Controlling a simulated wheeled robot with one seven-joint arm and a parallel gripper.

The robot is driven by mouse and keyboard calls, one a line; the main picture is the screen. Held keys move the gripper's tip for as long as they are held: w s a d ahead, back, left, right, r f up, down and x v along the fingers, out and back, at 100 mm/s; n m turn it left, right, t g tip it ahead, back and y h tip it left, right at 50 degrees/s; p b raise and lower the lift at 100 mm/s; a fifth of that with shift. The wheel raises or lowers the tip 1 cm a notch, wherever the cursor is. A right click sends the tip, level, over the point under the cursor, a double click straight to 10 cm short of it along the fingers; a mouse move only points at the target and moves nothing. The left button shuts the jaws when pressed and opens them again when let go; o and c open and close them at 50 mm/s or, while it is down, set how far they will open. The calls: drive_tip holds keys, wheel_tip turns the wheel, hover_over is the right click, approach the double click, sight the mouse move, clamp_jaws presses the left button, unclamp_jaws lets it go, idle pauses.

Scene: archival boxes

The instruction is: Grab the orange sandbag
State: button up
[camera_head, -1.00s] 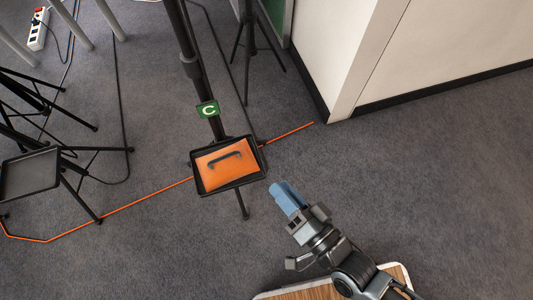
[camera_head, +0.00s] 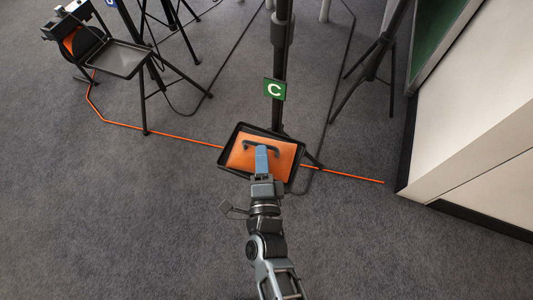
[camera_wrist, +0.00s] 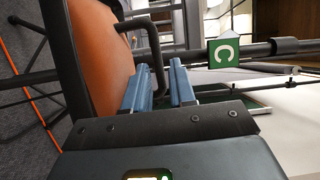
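The orange sandbag (camera_head: 283,157) lies in a black tray (camera_head: 230,143) at the foot of a pole with a green "C" sign. A dark handle (camera_head: 279,149) stands up from its top. In the wrist view the orange bag (camera_wrist: 98,45) is at upper left, with its dark handle (camera_wrist: 152,40) reaching toward my blue fingers. My gripper (camera_wrist: 160,82) is open, with a gap between the fingers; part of the handle shows in that gap. In the head view my gripper (camera_head: 262,152) is over the sandbag and covers part of it and the handle.
The black pole (camera_head: 280,75) with the green C sign (camera_head: 274,89) rises just behind the tray. A second tray (camera_head: 118,58) on a stand is at upper left. A pale cabinet (camera_head: 475,130) is at right. An orange line (camera_head: 180,138) crosses the clear floor.

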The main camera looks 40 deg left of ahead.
drive_tip(key=b+x, duration=0.1)
drive_tip(key=x, duration=0.3)
drive_tip(key=shift+w+a+f+b, duration=0.15)
drive_tip(key=shift+b, duration=0.25)
clamp_jaws()
idle(1.0)
